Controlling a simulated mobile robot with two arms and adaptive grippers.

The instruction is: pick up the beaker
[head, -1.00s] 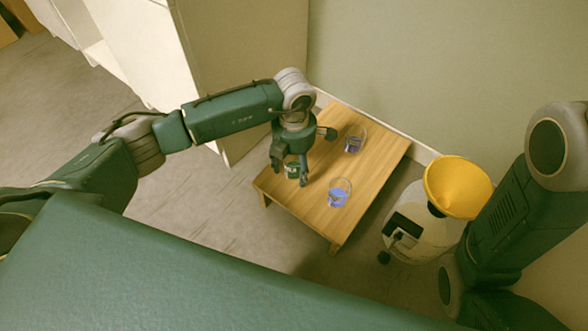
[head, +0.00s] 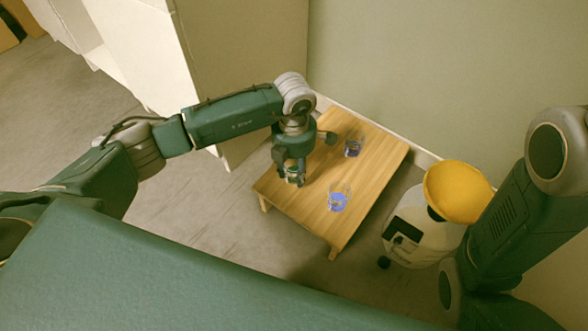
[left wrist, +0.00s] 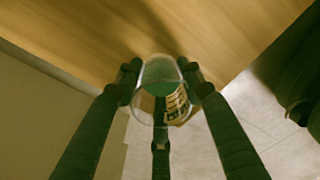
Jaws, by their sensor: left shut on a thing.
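The beaker is a clear glass vessel with green liquid inside. It stands between the fingers of my left gripper (head: 291,177) in the head view, at the left part of the wooden table (head: 325,228). In the left wrist view, the beaker (left wrist: 160,72) is at the centre, with pale markings on its side. The left gripper's fingers press on it from both sides, and another finger shows below. The fingers hide part of the beaker in the head view. I cannot tell whether its base touches the table. My right gripper is out of view.
A white object with a yellow cone-shaped top (head: 457,192) stands right of the table. A pale cabinet (head: 235,60) stands behind my left arm.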

